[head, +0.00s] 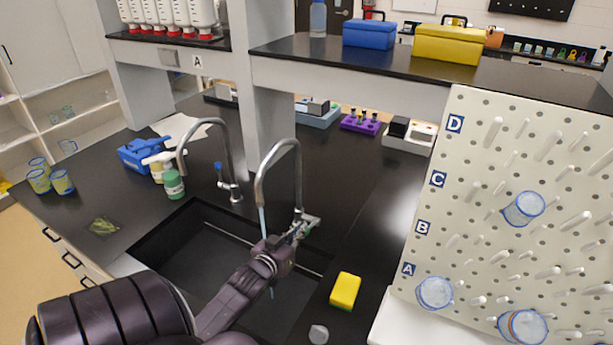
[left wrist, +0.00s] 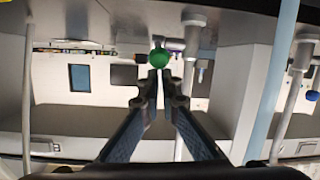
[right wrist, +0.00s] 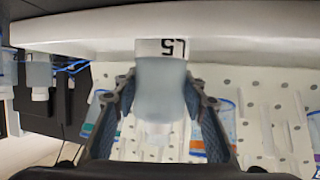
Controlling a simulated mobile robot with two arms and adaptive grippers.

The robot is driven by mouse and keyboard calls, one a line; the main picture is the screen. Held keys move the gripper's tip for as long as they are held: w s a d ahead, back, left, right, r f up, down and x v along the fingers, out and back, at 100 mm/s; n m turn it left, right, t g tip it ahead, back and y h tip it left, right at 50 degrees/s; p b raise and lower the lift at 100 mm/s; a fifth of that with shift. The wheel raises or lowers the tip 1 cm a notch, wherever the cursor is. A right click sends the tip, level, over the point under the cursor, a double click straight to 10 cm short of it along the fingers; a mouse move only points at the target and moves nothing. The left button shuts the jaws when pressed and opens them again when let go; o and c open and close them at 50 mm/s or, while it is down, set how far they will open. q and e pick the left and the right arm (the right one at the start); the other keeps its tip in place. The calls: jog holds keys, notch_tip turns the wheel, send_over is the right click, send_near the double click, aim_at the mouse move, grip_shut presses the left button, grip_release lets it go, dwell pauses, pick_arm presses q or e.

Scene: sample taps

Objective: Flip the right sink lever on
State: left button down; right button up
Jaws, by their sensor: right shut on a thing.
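The right sink tap (head: 297,165) is a tall curved metal faucet. A pale blue stream (head: 262,220) falls from its spout, passing behind my left wrist; a pale blue column also shows in the left wrist view (left wrist: 272,85). The tap's lever has a green knob (left wrist: 159,58) in the left wrist view. My left gripper (head: 306,224) is by this tap's base, fingertips nearly together right at the knob; contact is unclear. My right gripper (right wrist: 160,95) is shut on a frosted container (right wrist: 161,90) with a white "L5" label.
The left tap (head: 228,150) has a blue-tipped lever (head: 219,168). The black sink (head: 190,243) lies below. A yellow sponge (head: 345,291) sits right of it. A pegboard (head: 470,180) with hanging beakers fills the right side. A green bottle (head: 174,184) stands behind the sink.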

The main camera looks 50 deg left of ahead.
pick_arm(q)
jog(key=v, duration=1.1)
jog(key=shift+s, duration=0.4)
jog(key=shift+d+r, duration=0.1)
jog(key=shift+r, duration=0.05)
pick_arm(e)
jog(key=shift+w+r, duration=0.1)
